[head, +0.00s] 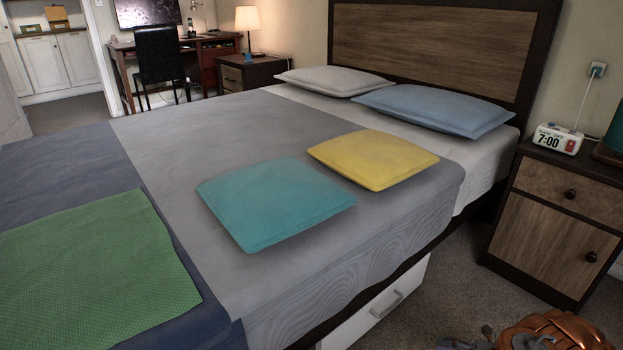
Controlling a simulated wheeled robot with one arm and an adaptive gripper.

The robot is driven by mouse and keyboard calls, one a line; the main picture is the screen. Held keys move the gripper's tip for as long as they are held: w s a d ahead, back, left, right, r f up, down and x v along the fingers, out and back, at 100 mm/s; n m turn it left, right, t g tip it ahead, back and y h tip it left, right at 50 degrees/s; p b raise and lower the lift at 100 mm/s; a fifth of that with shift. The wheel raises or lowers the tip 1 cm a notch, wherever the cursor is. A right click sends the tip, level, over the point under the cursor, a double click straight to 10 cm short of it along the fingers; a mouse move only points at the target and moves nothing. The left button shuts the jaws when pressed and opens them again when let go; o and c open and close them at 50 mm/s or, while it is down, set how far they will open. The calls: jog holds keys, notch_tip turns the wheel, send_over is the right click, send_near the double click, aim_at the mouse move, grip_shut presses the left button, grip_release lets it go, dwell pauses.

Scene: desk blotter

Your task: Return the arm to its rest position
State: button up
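I cannot make out my gripper or arm in the head view. A copper-orange, ribbed shape (556,331) is cut off by the bottom edge at the right. A small dark shape (464,341) lies just left of it. I cannot tell what either one is. No gripper fingers show, so what my gripper holds is hidden from this view.
A wide bed (190,150) fills the middle, with a teal cushion (275,203), a yellow cushion (373,159) and a green cloth (95,270) on it. A nightstand (552,225) with a clock (557,139) stands right. Carpet (455,285) lies between.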

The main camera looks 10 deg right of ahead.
jog(key=w+a+r+n+g+p, duration=0.25)
jog(key=a+r+n+p, duration=0.35)
jog(key=r, duration=0.6)
jog(key=w+a+r+n+g+p, duration=0.1)
jog(key=a+r+n+g+p, duration=0.45)
jog(key=r, duration=0.75)
jog(key=w+a+r+n+g+p, duration=0.1)
jog(key=a+r+n+p, duration=0.3)
jog(key=a+r, duration=0.6)
jog(key=s+a+r+n+g+h+p, duration=0.15)
jog(key=s+a+r+n+p, duration=0.35)
jog(key=r, duration=0.5)
jog(key=s+a+r+n+g+h+p, duration=0.1)
jog(key=s+a+r+n+h+p, duration=0.15)
jog(key=s+r+n+p, duration=0.55)
jog(key=s+a+r+n+g+h+p, duration=0.2)
jog(key=s+a+r+n+h, duration=0.15)
jog(key=r, duration=0.85)
jog(key=s+d+r+n+t+h+p, duration=0.1)
jog(key=s+d+r+n+h+p, duration=0.1)
jog(key=s+r+n+p, duration=0.3)
jog(key=s+d+r+n+t+h+p, duration=0.1)
jog(key=s+d+r+n+h+p, duration=0.1)
jog(key=s+r+n+p, duration=0.3)
jog(key=s+r+h+p, duration=0.1)
jog(key=s+r+p, duration=0.2)
jog(key=r, duration=0.1)
jog(key=shift+s+d+r+n+t+h, duration=0.2)
jog(key=shift+s+d+n+t+h, duration=0.1)
jog(key=shift+n+t+h, duration=0.1)
